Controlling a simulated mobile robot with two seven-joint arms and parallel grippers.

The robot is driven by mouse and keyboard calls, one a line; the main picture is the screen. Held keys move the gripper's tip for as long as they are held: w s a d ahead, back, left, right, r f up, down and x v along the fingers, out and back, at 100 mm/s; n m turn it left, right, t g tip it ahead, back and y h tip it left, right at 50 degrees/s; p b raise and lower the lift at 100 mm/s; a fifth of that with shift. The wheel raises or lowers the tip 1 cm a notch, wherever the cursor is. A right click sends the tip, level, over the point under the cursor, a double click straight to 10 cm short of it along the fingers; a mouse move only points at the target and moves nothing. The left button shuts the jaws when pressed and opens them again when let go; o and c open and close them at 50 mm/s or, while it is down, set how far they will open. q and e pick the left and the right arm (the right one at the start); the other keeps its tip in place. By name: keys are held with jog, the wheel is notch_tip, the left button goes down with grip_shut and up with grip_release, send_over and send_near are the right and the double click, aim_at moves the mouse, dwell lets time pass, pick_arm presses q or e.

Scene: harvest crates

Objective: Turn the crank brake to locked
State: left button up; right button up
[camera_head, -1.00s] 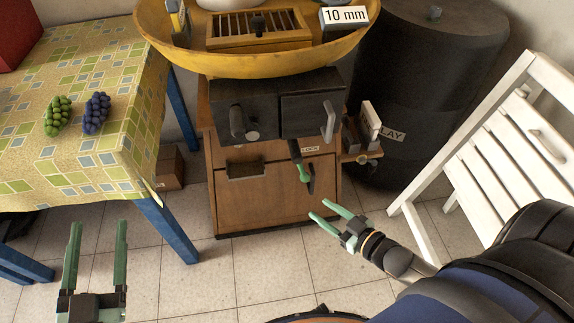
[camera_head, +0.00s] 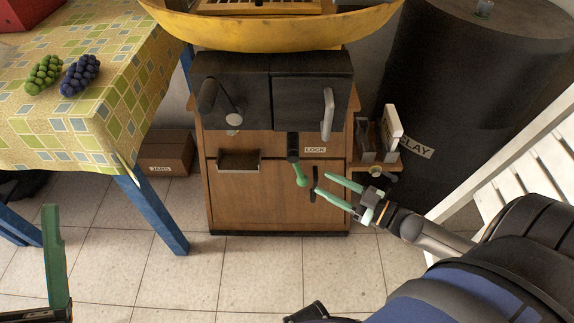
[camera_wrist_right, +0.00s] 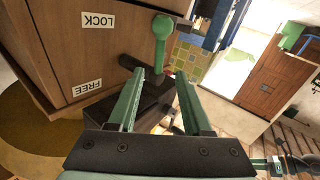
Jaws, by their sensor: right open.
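The crank brake is a green lever (camera_head: 300,174) on a dark pivot at the front of the wooden cabinet (camera_head: 235,205). In the right wrist view the lever (camera_wrist_right: 160,42) lies just beyond the fingers, with LOCK (camera_wrist_right: 97,20) and FREE (camera_wrist_right: 87,88) labels on the panel. My right gripper (camera_head: 322,183) is open and empty, right of the lever's end and apart from it. My left gripper (camera_head: 54,255) shows one finger at the lower left, with a clear gap beside it.
A yellow bowl (camera_head: 275,34) sits on top of the cabinet. A dark barrel (camera_head: 455,90) and a white slatted chair (camera_head: 515,175) stand to the right. A table with a patterned cloth (camera_head: 70,125) stands left, bearing green and blue grapes. Tiled floor in front is free.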

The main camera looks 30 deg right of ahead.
aim_at(298, 169)
jog(key=b+x, duration=0.3)
jog(key=x, duration=0.9)
jog(key=shift+w+a, duration=0.2)
jog(key=shift+w, duration=0.05)
grip_shut()
jog(key=shift+f, duration=0.1)
dwell(1.0)
